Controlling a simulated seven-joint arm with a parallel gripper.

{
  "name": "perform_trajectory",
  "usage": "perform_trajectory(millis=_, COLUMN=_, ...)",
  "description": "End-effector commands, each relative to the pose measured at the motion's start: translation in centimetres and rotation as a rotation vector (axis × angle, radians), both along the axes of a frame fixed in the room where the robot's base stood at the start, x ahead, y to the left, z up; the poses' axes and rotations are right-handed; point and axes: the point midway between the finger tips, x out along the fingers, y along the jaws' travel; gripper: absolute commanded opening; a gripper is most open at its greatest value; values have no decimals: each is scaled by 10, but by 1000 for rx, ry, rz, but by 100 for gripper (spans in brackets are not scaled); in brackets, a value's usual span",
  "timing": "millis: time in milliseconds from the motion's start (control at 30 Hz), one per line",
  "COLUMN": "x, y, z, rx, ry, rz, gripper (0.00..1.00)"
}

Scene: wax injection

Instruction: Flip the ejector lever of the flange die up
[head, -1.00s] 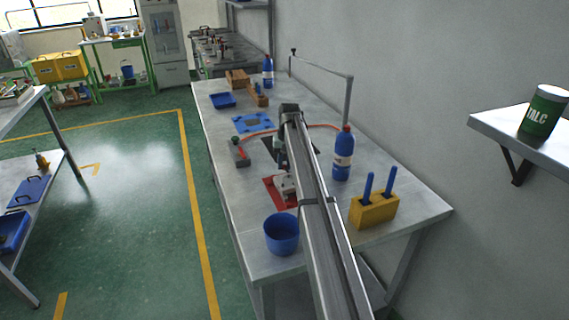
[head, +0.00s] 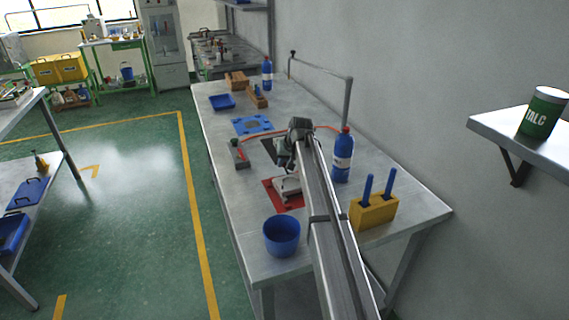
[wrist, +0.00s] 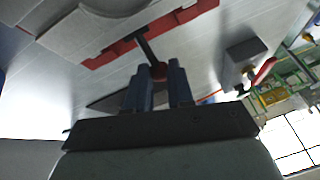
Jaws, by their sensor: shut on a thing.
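The flange die (head: 287,187) is a pale grey block on a red mat in the head view. Its grey body fills the top of the wrist view (wrist: 90,38). The ejector lever (wrist: 148,47) is a dark rod with a red knob, reaching out from the die toward my gripper. My gripper (wrist: 160,78) is shut on the lever's red knob, between two blue-grey fingers. In the head view my gripper (head: 283,160) is just beyond the die; the lever is too small to make out there.
A blue bowl (head: 282,237) stands near the bench's front edge. A blue bottle (head: 343,157) and a yellow block with blue-handled tools (head: 374,211) stand to the right. A grey box with a red handle (head: 240,154) is to the left; a blue plate (head: 252,124) lies behind.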

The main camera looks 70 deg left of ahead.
Motion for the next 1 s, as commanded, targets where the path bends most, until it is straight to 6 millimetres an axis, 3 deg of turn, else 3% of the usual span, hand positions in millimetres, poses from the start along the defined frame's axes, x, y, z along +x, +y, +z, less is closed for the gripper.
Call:
perform_trajectory(millis=433, x=0, y=-2, z=1, rx=44, ry=1, rz=0, gripper=0)
perform_trajectory(millis=467, x=0, y=-2, z=1, rx=44, ry=1, rz=0, gripper=23)
perform_trajectory(millis=700, x=0, y=-2, z=2, rx=44, ry=0, rz=-1, gripper=46)
perform_trajectory(millis=1000, x=0, y=-3, z=3, rx=44, ry=0, rz=-1, gripper=48)
